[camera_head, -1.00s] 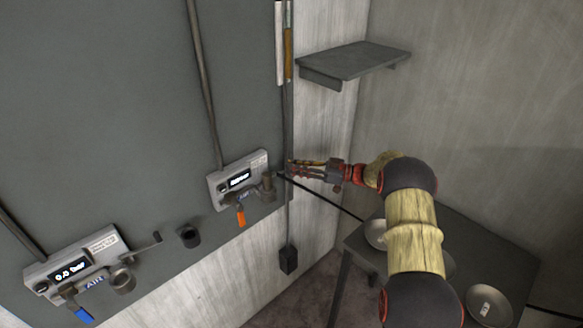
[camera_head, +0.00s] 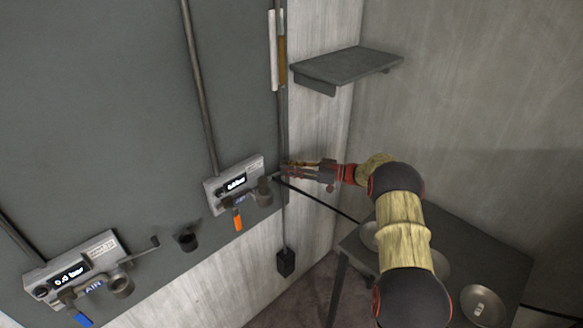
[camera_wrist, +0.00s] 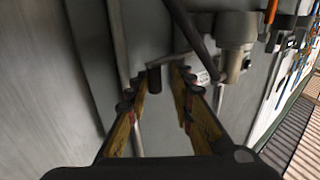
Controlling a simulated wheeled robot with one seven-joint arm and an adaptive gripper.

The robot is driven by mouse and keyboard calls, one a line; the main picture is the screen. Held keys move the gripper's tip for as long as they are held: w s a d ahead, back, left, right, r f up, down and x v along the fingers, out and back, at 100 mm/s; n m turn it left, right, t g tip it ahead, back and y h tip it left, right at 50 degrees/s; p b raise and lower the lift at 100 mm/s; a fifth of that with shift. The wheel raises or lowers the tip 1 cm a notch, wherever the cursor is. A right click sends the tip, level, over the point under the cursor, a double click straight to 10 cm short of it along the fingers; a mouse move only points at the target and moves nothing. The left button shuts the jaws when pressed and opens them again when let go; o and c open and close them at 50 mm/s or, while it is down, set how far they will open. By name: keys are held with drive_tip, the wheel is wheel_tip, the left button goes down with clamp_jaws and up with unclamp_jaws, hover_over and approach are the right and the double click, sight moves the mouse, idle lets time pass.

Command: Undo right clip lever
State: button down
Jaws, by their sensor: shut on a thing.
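The right unit (camera_head: 235,186) is a grey box with a lit display on the dark panel, with an orange-handled valve (camera_head: 238,220) below it. The right clip lever is at its right end, mostly hidden by my gripper (camera_head: 287,170) in the head view. In the wrist view the lever's dark handle (camera_wrist: 154,78) stands between the two fingers of my gripper (camera_wrist: 157,90), which is shut on it. A thin arm runs from the handle toward a grey round fitting (camera_wrist: 236,38). Whether the clip is latched cannot be told.
The left unit (camera_head: 77,270) has a blue-handled valve (camera_head: 82,319) and its own lever (camera_head: 147,246). A black cup-like holder (camera_head: 187,240) sits between the units. A wall shelf (camera_head: 347,66) is above my gripper. A dark table (camera_head: 485,250) with round metal dishes stands below my arm.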

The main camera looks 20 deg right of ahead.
drive_tip(key=c, duration=2)
unclamp_jaws()
drive_tip(key=shift+w+a+r, duration=0.2)
drive_tip(key=shift+w+r, duration=0.35)
drive_tip(key=shift+r, duration=0.2)
drive_tip(key=shift+o, duration=0.5)
drive_tip(key=shift+w+f, duration=0.15)
drive_tip(key=shift+w, duration=0.05)
drive_tip(key=shift+o, duration=0.3)
drive_tip(key=shift+w+a+f, duration=0.3)
drive_tip(key=shift+w+a, duration=0.1)
drive_tip(key=shift+a, duration=0.05)
drive_tip(key=shift+s, duration=0.25)
drive_tip(key=shift+s+d+f, duration=0.2)
drive_tip(key=shift+s+d, duration=0.1)
drive_tip(key=shift+d, duration=0.35)
drive_tip(key=v, duration=1)
drive_tip(key=shift+s+d+r, duration=0.2)
drive_tip(key=shift+s+d, duration=0.05)
drive_tip(key=shift+d, duration=0.05)
drive_tip(key=shift+c, duration=0.3)
